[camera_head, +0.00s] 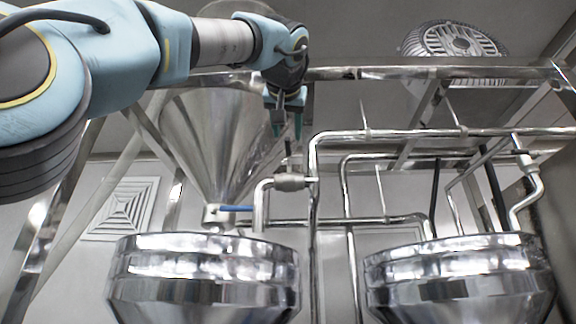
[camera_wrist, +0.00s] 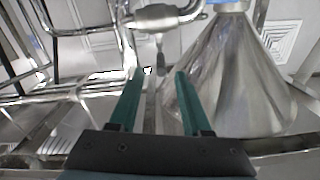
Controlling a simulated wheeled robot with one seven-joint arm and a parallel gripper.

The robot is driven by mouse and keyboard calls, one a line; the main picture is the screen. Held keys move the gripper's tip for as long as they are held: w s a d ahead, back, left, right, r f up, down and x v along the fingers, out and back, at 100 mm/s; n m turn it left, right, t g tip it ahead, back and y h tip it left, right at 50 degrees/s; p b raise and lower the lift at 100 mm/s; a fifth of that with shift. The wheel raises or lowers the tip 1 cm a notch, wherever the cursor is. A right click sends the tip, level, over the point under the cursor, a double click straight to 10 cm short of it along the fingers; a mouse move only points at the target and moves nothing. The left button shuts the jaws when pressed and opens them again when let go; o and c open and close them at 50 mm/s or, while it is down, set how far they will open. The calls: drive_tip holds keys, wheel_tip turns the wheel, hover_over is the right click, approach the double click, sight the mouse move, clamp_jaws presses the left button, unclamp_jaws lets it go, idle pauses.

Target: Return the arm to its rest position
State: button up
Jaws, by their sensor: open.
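My gripper (camera_head: 288,124) hangs at the end of my raised arm, in the upper middle of the head view, with its fingers pointing down. It is beside the right flank of the large steel cone hopper (camera_head: 215,130). In the wrist view my gripper (camera_wrist: 158,75) shows two green fingers apart, with nothing held between them. The cone hopper (camera_wrist: 235,75) fills the right of that view, and its distance from the fingers is hard to judge. My arm reaches in from the upper left of the head view.
Two round steel vessels (camera_head: 205,265) (camera_head: 458,265) stand below. A blue-handled valve (camera_head: 235,208) sits under the hopper. Steel pipes (camera_head: 312,150) with a fitting (camera_head: 290,182) run close below my gripper, and a horizontal beam (camera_head: 420,72) passes near it. A round vented unit (camera_head: 455,42) is at upper right.

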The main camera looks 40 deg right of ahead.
drive_tip(key=shift+v, duration=1.15)
